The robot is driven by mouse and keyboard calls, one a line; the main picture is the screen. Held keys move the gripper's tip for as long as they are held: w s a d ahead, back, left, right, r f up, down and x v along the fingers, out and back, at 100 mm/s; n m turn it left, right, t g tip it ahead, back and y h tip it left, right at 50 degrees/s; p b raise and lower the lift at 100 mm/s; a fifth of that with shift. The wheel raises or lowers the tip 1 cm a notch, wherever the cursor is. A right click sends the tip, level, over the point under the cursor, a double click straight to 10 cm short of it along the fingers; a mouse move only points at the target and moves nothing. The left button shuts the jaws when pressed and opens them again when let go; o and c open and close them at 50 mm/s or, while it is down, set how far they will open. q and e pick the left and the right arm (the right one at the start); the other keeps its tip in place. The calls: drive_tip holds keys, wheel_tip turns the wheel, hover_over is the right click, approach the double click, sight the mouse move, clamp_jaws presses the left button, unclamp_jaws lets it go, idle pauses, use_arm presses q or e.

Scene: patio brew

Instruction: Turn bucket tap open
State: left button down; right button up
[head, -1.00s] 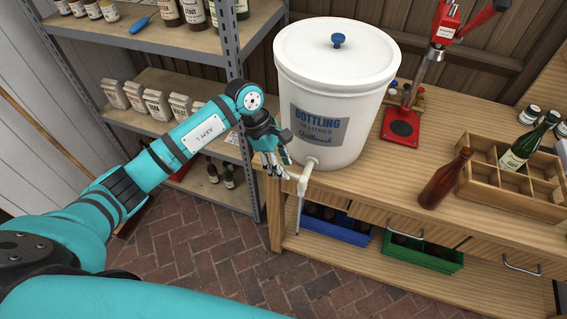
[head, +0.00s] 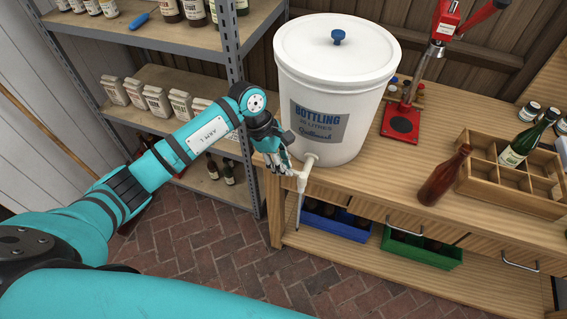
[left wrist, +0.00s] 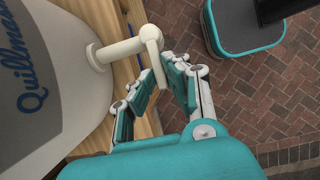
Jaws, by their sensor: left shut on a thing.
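The white bottling bucket (head: 345,85) stands at the left end of the wooden bench, its lid on. Its white tap (head: 306,172) sticks out low at the front, over the bench edge. The tap (left wrist: 118,48) also shows in the left wrist view, with its slim handle (left wrist: 153,50) reaching in between my fingers. My left gripper (head: 288,172) is at the tap, coming from the left. In the left wrist view the left gripper (left wrist: 159,70) is shut on the tap handle near its end. My right gripper is in neither view.
A metal shelf (head: 232,70) with bottles stands left of the bucket. A red bench capper (head: 402,122), a brown bottle (head: 443,178) and a wooden crate (head: 475,187) are to the right. Blue (head: 345,230) and green (head: 425,255) crates sit below. Brick floor is clear in front.

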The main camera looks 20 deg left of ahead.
use_arm(q)
drive_tip(key=s+d+n+t+y+b, duration=0.3)
drive_tip(key=n+b, duration=0.5)
drive_tip(key=n, duration=0.8)
drive_tip(key=shift+s+d+t+y, duration=0.3)
drive_tip(key=shift+s+d+t, duration=0.4)
drive_tip(key=shift+s+t, duration=0.35)
drive_tip(key=shift+s+n, duration=0.1)
drive_tip(key=shift+n, duration=0.2)
drive_tip(key=shift+r, duration=0.1)
drive_tip(key=c, duration=1.4)
unclamp_jaws()
drive_tip(key=shift+o, duration=0.2)
drive_tip(key=v, duration=1.2)
